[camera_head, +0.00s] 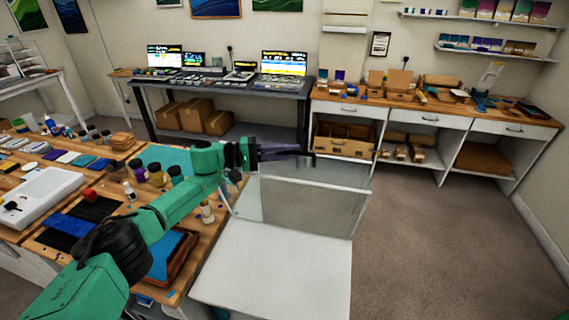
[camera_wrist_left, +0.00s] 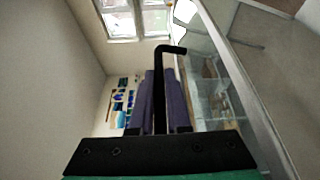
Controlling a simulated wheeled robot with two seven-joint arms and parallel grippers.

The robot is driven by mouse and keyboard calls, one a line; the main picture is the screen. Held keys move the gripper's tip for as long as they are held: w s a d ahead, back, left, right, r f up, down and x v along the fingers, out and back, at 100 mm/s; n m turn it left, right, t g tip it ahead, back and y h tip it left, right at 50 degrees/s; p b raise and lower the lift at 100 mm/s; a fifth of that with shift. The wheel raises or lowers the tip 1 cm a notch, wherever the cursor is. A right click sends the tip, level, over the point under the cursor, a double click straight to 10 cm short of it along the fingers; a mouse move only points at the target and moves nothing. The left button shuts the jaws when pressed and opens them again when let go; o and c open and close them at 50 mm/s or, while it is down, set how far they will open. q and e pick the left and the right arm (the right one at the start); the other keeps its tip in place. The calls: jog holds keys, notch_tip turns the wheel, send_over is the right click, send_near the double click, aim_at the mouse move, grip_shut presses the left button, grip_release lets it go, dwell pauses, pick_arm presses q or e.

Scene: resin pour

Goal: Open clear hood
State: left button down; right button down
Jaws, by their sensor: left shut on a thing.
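The clear hood (camera_head: 312,207) is a see-through panel with a pale frame, standing at the far side of a white flat surface (camera_head: 275,268) in the head view. In the left wrist view its clear pane and pale frame edge (camera_wrist_left: 245,95) run along the right. My left gripper (camera_head: 288,152) is at the hood's upper edge. Its purple fingers are shut on the hood's black bar handle (camera_wrist_left: 172,49), which passes between them and bends right toward the pane. How far the hood is raised I cannot tell. My right gripper is not in view.
The wooden workbench (camera_head: 213,238) to the left is crowded with bottles, jars and a blue-filled tray (camera_head: 170,262). A dark desk with screens (camera_head: 285,62) and a wooden counter (camera_head: 440,105) stand behind. Grey floor (camera_head: 440,240) is clear to the right.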

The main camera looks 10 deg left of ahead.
pick_arm(q)
jog(key=shift+w+n, duration=0.3)
jog(key=shift+w, duration=0.65)
jog(key=c, duration=0.9)
grip_release()
jog(key=b+v, duration=0.1)
jog(key=v, duration=1.3)
jog(key=shift+s+a+r+b, duration=0.1)
jog(key=shift+a+r+b, duration=0.1)
jog(key=shift+a+b, duration=0.1)
jog(key=shift+d, duration=0.1)
